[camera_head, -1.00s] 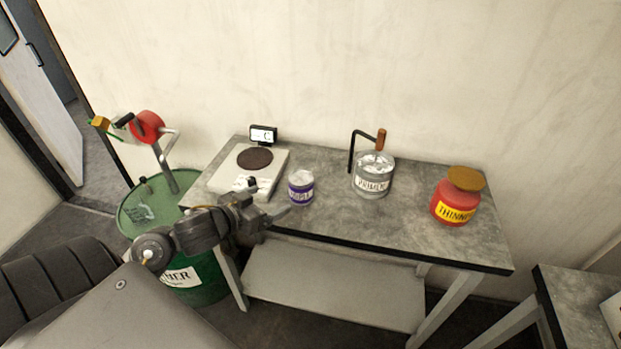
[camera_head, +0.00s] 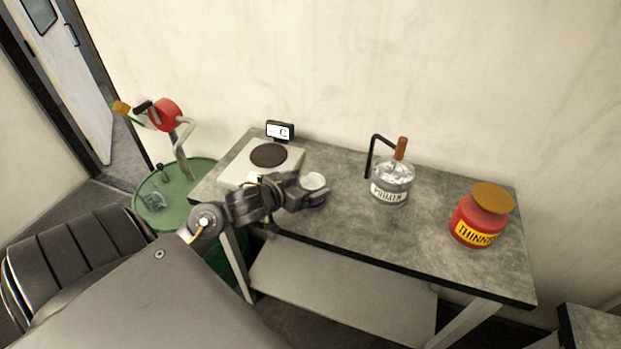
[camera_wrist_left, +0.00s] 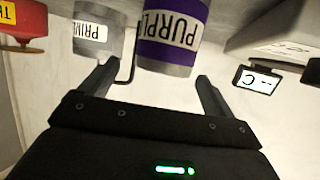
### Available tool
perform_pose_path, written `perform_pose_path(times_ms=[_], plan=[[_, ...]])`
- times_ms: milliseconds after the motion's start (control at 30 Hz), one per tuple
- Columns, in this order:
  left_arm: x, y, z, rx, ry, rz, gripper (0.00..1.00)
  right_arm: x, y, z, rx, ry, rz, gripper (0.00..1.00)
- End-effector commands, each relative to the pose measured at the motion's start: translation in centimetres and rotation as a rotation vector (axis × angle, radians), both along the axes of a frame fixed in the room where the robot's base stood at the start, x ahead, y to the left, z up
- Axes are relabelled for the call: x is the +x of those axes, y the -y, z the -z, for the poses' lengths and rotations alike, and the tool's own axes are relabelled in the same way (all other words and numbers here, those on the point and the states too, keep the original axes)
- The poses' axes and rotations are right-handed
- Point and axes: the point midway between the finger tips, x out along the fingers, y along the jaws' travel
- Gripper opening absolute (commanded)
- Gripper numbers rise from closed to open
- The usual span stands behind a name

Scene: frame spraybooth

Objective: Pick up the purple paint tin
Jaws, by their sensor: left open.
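The purple paint tin (camera_head: 313,184) stands upright on the grey worktable (camera_head: 432,240), with a light lid and a purple band. In the head view my left gripper (camera_head: 304,196) is right at its near left side and hides much of it. In the left wrist view the purple tin (camera_wrist_left: 171,38) appears upside down, its PURPLE label facing the camera. There my left gripper (camera_wrist_left: 152,82) has its two fingers spread wide, with the tin ahead between the directions of the fingers. I cannot tell if either finger touches it. My right gripper does not show.
A scale (camera_head: 268,155) with a small display (camera_head: 280,131) sits left of the tin. A green drum (camera_head: 160,205) stands left of the table.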

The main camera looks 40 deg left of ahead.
Motion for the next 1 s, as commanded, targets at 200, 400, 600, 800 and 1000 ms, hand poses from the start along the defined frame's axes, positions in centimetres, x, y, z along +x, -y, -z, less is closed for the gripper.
perform_pose_path(times_ms=[200, 400, 600, 800, 1000], plan=[[0.8, -0.1, 0.4, -0.004, -0.001, -0.001, 0.89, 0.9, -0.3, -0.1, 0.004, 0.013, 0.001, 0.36], [3.5, -0.3, 1.7, -0.003, 0.0, -0.005, 0.89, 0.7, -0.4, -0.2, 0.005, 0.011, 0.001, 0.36], [4.7, -0.2, 2.2, 0.0, -0.001, -0.004, 0.89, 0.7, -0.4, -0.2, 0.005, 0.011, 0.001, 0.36], [4.7, -0.2, 2.2, 0.0, -0.001, -0.003, 0.88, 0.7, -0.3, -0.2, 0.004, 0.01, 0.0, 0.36], [4.7, -0.2, 2.2, 0.0, -0.001, -0.003, 0.62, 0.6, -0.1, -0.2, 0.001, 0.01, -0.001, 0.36]])
